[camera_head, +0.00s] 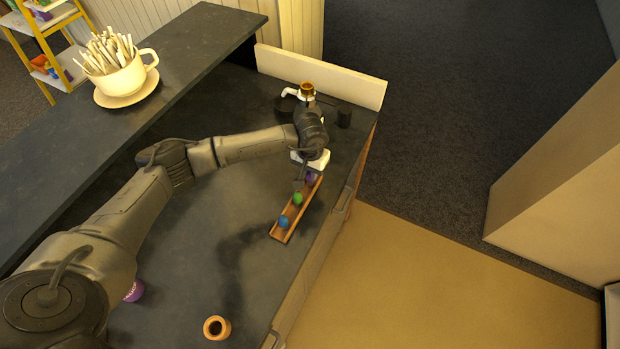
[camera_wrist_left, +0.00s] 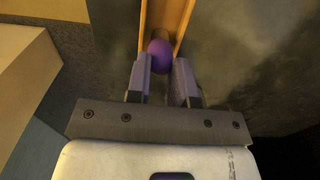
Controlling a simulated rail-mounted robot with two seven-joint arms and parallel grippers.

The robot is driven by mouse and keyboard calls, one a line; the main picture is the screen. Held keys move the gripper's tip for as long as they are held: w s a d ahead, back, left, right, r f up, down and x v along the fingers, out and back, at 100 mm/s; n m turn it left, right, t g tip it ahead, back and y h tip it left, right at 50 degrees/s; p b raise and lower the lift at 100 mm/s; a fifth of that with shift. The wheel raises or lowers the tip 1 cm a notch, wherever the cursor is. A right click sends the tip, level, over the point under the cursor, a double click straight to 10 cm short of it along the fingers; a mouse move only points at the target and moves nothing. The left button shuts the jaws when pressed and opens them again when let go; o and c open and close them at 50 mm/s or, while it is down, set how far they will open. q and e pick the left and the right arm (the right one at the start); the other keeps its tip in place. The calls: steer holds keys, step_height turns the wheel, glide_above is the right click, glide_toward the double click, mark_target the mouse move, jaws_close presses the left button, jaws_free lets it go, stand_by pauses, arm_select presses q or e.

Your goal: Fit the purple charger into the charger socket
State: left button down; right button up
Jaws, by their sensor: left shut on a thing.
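A purple rounded piece, which looks like the charger, shows at the far end of a narrow wooden tray (camera_head: 281,236) in the head view (camera_head: 312,177). My left gripper (camera_head: 307,178) reaches down over that end. In the left wrist view the purple charger (camera_wrist_left: 160,54) sits between the fingertips of my left gripper (camera_wrist_left: 162,70), which is shut on it, with the wooden tray just beyond. I cannot tell whether it still touches the tray. No socket can be made out for sure; a white device with a brown round top (camera_head: 307,88) stands behind, partly hidden by my wrist. My right gripper is not in view.
Green (camera_head: 297,199) and blue (camera_head: 284,222) balls lie in the tray. A small wooden cup (camera_head: 217,327) stands at the front; a purple lettered object (camera_head: 134,291) is half hidden by my arm. A large cup of sticks (camera_head: 118,73) stands on the raised ledge. The counter's middle is clear.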

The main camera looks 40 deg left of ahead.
arm_select(q)
steer(key=shift+r, duration=0.15)
steer(key=shift+r+p, duration=0.4)
steer(key=shift+r, duration=0.5)
steer(key=shift+r, duration=0.1)
steer(key=shift+r+p, duration=0.75)
steer(key=shift+r, duration=1)
steer(key=shift+r+p, duration=0.35)
steer(key=shift+r, duration=0.75)
